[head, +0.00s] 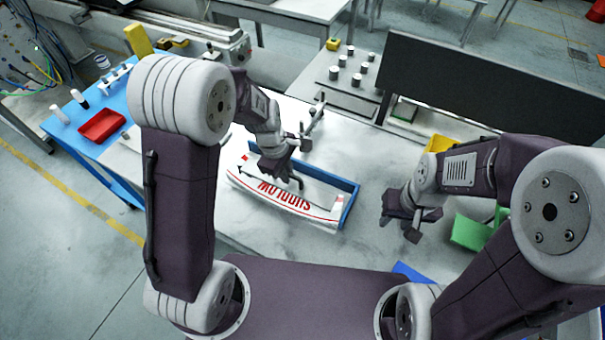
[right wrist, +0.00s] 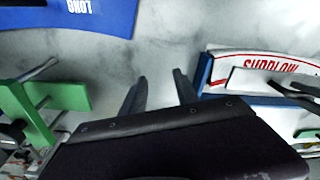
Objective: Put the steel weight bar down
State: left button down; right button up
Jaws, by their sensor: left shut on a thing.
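The steel weight bar (head: 298,181), pale with a dark handle, is at the blue-walled label magazine (head: 349,204). It also shows in the right wrist view (right wrist: 262,82), over the white labels with red print (head: 285,199). I cannot tell whether it rests on the labels or hangs just above them. My left gripper (head: 276,172) is shut at the bar, its fingertips partly hidden by the wrist. My right gripper (head: 402,222) is open and empty, right of the magazine; its spread fingers show in the right wrist view (right wrist: 158,88).
A green block-like stand (head: 470,232) and a yellow bin (head: 440,144) are at the right. A blue label pack (right wrist: 75,14) lies nearby. A dark panel (head: 455,85) stands behind the table. A red tray (head: 101,125) sits at the left. Bare tabletop lies between magazine and right gripper.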

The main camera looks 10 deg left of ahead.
aim_at(284, 193)
pick_arm(q)
jog(key=shift+w+a+f, duration=0.25)
jog(key=shift+w+a, duration=0.05)
jog(key=shift+a, duration=0.3)
jog(key=shift+w+a+f, duration=0.2)
jog(key=shift+f, duration=0.05)
jog(key=shift+d+f, duration=0.1)
jog(key=shift+f, duration=0.05)
notch_tip(284, 193, down, 3)
jog(key=shift+s+f, duration=0.1)
jog(key=shift+f, duration=0.25)
